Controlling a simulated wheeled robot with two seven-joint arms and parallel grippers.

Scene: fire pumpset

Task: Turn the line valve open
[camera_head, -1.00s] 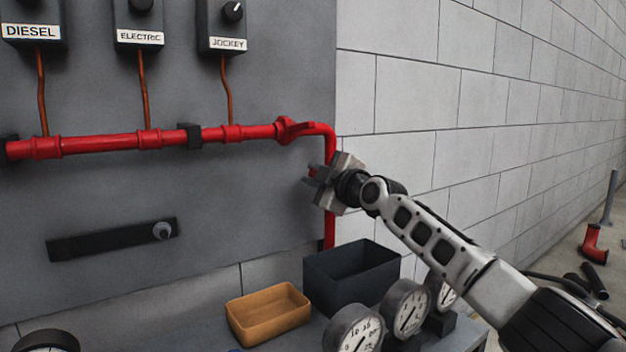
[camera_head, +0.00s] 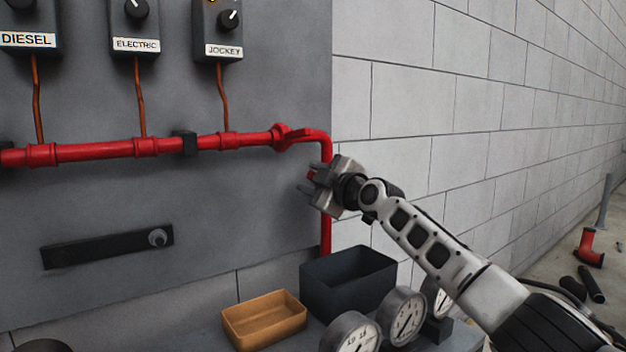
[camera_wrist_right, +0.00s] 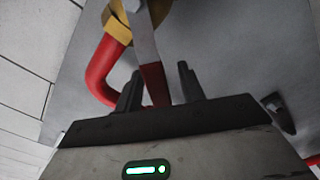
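The red pipe (camera_head: 110,150) runs along the grey panel and bends down at its right end. In the right wrist view a yellow valve body (camera_wrist_right: 118,24) sits on the red pipe bend (camera_wrist_right: 103,68). A grey metal lever (camera_wrist_right: 143,35) with a red end (camera_wrist_right: 153,85) comes from it. My right gripper (camera_head: 309,181) is at the pipe's downward run and hides the valve body in the head view. Its fingers (camera_wrist_right: 160,88) stand apart, with the lever's red end in the gap between them in the picture. Whether they touch it cannot be told. My left gripper is not in view.
A tan tray (camera_head: 263,331), a dark bin (camera_head: 340,296) and several gauges (camera_head: 402,318) stand on the bench below my right arm. Control boxes (camera_head: 218,28) hang above the pipe. A dark bar (camera_head: 105,248) is on the panel. A block wall (camera_head: 470,120) is to the right.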

